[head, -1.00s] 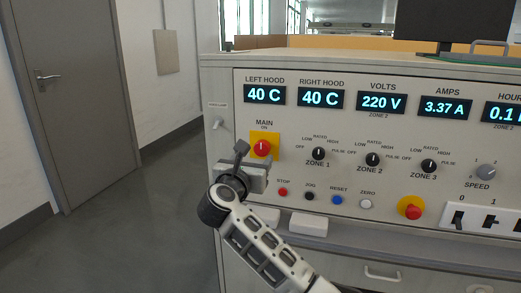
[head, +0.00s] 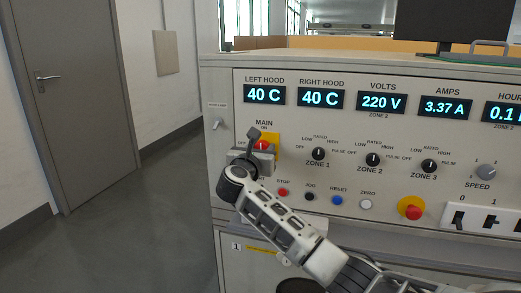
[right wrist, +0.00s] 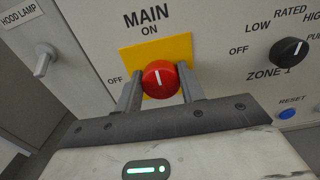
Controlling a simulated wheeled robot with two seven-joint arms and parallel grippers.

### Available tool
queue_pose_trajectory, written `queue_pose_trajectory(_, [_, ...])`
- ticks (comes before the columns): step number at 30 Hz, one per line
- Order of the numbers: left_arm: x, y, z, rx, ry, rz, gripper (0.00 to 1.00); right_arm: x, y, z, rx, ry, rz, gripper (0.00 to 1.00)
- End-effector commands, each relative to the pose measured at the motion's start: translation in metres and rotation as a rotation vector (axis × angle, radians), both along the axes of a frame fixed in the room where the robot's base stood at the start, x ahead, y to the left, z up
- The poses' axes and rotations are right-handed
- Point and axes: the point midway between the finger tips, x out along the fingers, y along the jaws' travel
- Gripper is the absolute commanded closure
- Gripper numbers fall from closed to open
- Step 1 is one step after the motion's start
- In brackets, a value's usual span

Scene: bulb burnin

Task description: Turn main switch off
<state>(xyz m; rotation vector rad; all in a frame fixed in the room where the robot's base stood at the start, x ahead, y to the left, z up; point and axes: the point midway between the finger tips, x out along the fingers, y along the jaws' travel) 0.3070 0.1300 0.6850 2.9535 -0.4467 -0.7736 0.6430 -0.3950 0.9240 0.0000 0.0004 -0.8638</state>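The main switch (head: 262,145) is a red round knob on a yellow plate at the left of the panel. In the right wrist view the knob (right wrist: 160,79) has its white pointer mark upright, towards ON; OFF is printed at left. My right gripper (right wrist: 160,88) faces the panel with one finger on each side of the knob. The fingers are apart and very near the knob's sides; I cannot tell whether they press on it. In the head view my right gripper (head: 257,142) partly covers the switch. My left gripper is not in view.
The zone 1 knob (head: 318,153) is right of the switch. The stop button (head: 284,192) and other small buttons are below. A hood lamp lever (head: 218,124) is on the cabinet's left part. A red emergency-style button (head: 413,212) sits lower right.

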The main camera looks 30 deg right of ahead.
Motion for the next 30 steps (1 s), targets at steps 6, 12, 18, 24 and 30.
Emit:
queue_pose_trajectory(6, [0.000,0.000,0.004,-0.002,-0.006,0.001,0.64,0.000,0.001,0.000,-0.004,0.008,-0.001,0.84])
queue_pose_trajectory(12, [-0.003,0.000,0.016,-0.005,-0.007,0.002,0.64,0.000,0.002,0.001,-0.039,0.055,-0.001,0.84])
queue_pose_trajectory(18, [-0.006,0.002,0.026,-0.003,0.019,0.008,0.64,0.000,0.003,0.002,-0.121,0.158,0.001,0.84])
queue_pose_trajectory(24, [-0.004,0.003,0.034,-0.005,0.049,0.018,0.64,0.001,0.003,0.003,-0.245,0.300,0.001,0.84])
queue_pose_trajectory(30, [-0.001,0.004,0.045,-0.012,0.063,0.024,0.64,0.001,0.003,0.002,-0.371,0.445,0.003,0.84])
